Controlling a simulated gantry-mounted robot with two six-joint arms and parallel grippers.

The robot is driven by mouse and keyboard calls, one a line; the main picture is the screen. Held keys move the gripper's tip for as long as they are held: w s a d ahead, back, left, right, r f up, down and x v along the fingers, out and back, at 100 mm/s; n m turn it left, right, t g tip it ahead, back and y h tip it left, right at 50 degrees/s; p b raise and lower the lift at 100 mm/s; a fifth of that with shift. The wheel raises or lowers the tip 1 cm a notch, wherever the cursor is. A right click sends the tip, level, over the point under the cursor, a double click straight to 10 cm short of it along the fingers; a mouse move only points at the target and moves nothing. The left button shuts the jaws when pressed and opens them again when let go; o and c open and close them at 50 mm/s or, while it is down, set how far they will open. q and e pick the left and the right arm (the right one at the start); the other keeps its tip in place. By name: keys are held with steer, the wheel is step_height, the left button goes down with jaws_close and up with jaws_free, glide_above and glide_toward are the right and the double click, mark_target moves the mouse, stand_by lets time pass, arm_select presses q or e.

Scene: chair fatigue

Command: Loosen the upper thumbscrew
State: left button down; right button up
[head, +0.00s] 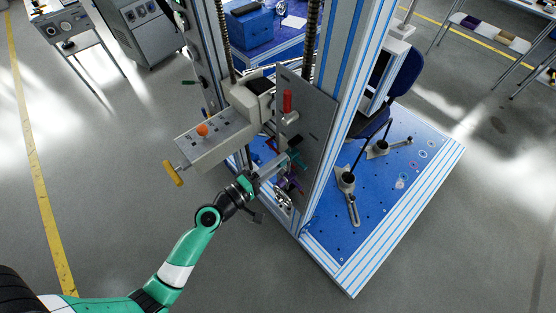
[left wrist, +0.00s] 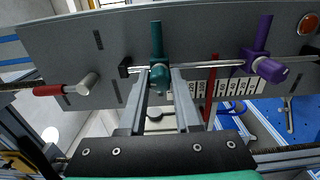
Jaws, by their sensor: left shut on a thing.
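The teal upper thumbscrew (left wrist: 158,50) sits on a thin metal rod along the grey plate (left wrist: 90,42). The purple lower thumbscrew (left wrist: 268,68) is on the same rod, to the right in the left wrist view. My left gripper (left wrist: 162,76) is shut on the teal thumbscrew's knob, one finger on each side. In the head view my left gripper (head: 275,170) reaches the plate's lower part from the left, and the teal thumbscrew (head: 297,158) shows just beyond it. The fingers partly cover the knob. My right gripper is not in view.
A red-handled lever (head: 287,103) stands out from the plate above the thumbscrews. A grey box with an orange button (head: 202,130) and a yellow knob (head: 172,173) is left of it. A red pointer (left wrist: 211,90) and number scale lie beside the thumbscrews. A blue chair (head: 400,80) stands behind the frame.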

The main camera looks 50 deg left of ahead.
arm_select(q)
steer(key=shift+n, duration=1.1)
steer(key=c, duration=0.6)
jaws_free()
steer(key=shift+s, duration=0.1)
steer(key=s+b, duration=0.1)
steer(key=s, duration=1)
steer(key=shift+s, duration=0.25)
steer(key=shift+d, duration=0.1)
